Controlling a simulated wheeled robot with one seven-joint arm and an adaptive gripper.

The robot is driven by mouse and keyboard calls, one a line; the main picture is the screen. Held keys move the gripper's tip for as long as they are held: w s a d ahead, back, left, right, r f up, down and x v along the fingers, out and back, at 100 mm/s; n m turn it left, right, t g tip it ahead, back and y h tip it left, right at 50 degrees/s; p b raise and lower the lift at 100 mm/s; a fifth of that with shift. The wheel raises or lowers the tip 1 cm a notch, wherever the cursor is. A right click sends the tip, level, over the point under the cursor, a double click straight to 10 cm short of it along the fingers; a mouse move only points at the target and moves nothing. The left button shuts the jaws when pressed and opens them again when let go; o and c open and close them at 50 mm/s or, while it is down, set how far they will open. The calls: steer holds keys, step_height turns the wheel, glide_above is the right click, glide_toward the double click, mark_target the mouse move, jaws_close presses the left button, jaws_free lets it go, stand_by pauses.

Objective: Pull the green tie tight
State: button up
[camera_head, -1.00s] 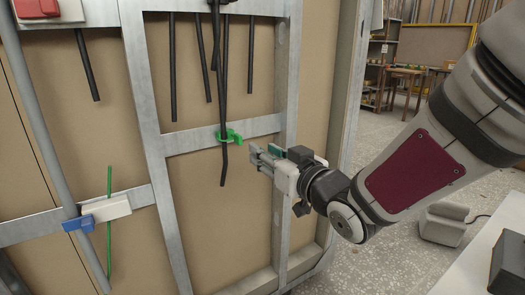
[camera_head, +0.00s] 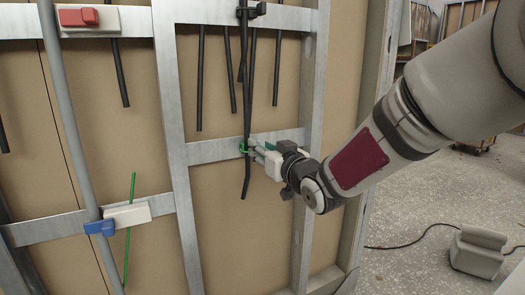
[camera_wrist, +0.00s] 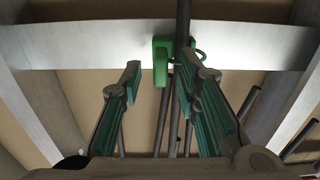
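A green tie (camera_head: 242,149) sits at the middle metal crossbar, by the hanging black cables. In the wrist view the green tie (camera_wrist: 161,61) shows a block-like head on the crossbar and a thin loop beside it, around a dark cable. My gripper (camera_head: 255,149) is at the right of the tie, close to it. In the wrist view my gripper (camera_wrist: 164,75) is open, with one green-padded finger on each side. The tie's head lies ahead between the fingertips; I cannot tell whether they touch it. The tie's free tail is not clear.
Another thin green strip (camera_head: 128,235) hangs at a white block (camera_head: 128,213) with a blue part (camera_head: 99,227) on the left crossbar. A grey pipe (camera_head: 68,130) runs down the left. Several black cables (camera_head: 246,100) hang in front of the panel. A metal upright (camera_head: 306,150) stands behind my gripper.

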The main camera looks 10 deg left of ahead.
steer(key=shift+w+a, duration=0.25)
steer(key=shift+w, duration=0.15)
jaws_close()
steer(key=shift+b+v, duration=0.6)
steer(key=shift+v, duration=1.55)
steer(key=shift+f, duration=0.1)
jaws_free()
steer(key=shift+s+d, duration=0.1)
